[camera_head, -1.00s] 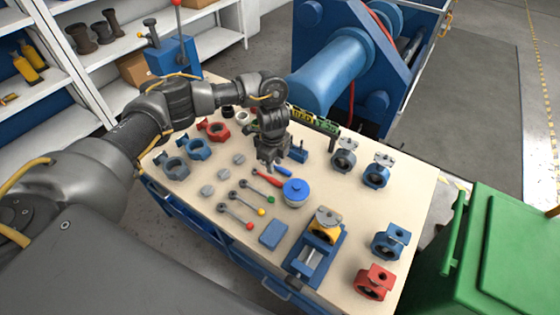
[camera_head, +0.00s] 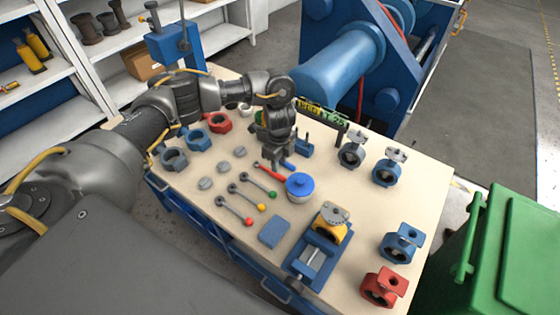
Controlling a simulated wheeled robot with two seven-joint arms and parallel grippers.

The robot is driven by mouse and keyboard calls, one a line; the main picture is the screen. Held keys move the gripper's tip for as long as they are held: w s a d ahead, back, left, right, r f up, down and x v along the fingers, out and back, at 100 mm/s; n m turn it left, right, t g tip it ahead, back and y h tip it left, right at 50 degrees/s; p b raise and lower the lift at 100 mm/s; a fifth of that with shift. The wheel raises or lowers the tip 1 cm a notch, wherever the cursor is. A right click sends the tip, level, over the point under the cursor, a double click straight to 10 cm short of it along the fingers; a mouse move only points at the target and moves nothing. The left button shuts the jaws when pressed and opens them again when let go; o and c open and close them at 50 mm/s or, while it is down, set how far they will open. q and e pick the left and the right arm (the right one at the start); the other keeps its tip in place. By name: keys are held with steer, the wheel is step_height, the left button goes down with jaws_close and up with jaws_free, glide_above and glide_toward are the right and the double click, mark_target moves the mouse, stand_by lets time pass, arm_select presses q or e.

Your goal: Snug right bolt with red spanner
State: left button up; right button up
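The red spanner (camera_head: 234,210) lies flat on the bench, its ring head toward the back left and its red ball end toward the front. Spanners with a yellow ball (camera_head: 261,207) and a green ball (camera_head: 271,197) lie beside it. A yellow valve (camera_head: 332,226) with a grey top flange sits in the blue vise (camera_head: 312,257); its bolts are too small to make out. My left gripper (camera_head: 275,164) points down above the bench, behind the spanners and left of the blue-lidded pot. Its fingers are too small to judge. My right gripper is not in view.
A red-handled tool (camera_head: 266,172) lies just below my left gripper. The blue-lidded pot (camera_head: 300,188), a blue block (camera_head: 273,232) and several valve bodies stand on the bench. A red valve (camera_head: 384,286) is at the front right. A green bin (camera_head: 520,255) stands beyond the right edge.

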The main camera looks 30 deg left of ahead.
mark_target(280, 176)
arm_select(q)
step_height(280, 176, down, 4)
steer(key=b, duration=0.3)
steer(key=shift+r, duration=0.1)
steer(key=shift+f+b, duration=0.65)
steer(key=shift+f, duration=0.75)
jaws_close()
stand_by(0.3)
